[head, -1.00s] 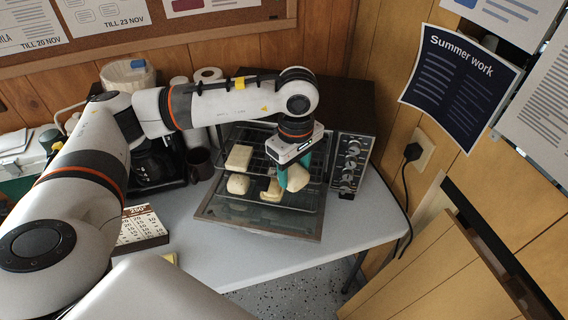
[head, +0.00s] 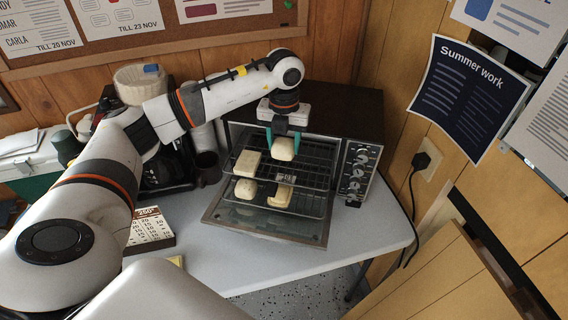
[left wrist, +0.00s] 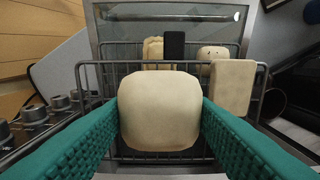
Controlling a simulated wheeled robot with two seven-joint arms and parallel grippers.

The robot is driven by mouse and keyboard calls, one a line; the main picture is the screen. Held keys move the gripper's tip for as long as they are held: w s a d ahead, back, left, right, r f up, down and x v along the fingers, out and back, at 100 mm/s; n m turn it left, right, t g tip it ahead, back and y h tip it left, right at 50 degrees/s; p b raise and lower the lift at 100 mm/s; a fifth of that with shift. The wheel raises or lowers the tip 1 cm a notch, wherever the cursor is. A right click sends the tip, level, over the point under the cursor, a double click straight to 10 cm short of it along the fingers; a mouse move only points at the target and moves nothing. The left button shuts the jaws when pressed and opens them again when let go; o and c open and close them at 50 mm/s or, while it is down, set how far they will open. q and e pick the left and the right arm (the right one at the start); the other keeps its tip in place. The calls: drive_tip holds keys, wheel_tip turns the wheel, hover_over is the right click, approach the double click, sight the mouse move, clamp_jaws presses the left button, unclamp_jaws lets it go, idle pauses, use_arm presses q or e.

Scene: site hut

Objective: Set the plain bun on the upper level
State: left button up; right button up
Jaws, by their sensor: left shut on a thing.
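The plain bun (head: 284,149) is pale, rounded and smooth. My left gripper (head: 283,137), with teal fingers, is shut on it, one finger on each side. In the left wrist view the bun (left wrist: 160,110) sits between the two ribbed fingers. It is over the upper wire rack (head: 310,158) of the open toaster oven, right of a pale rectangular piece (head: 247,163) on that level. I cannot tell whether the bun touches the wires. My right gripper is not in view.
On the lower rack are a rounded bun (head: 245,189) with small dark specks in the wrist view and a filled bread piece (head: 281,196) with a dark item beside it. The glass oven door (head: 265,224) is folded down. Oven knobs (head: 357,172) are at the right.

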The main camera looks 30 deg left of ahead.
sight(284, 172)
use_arm(q)
wheel_tip(284, 172, down, 6)
drive_tip(key=shift+f+p, duration=0.1)
drive_tip(key=shift+p, duration=0.55)
drive_tip(key=shift+f, duration=0.35)
drive_tip(key=shift+f, duration=0.2)
drive_tip(key=o, duration=1)
drive_tip(key=shift+r, duration=0.1)
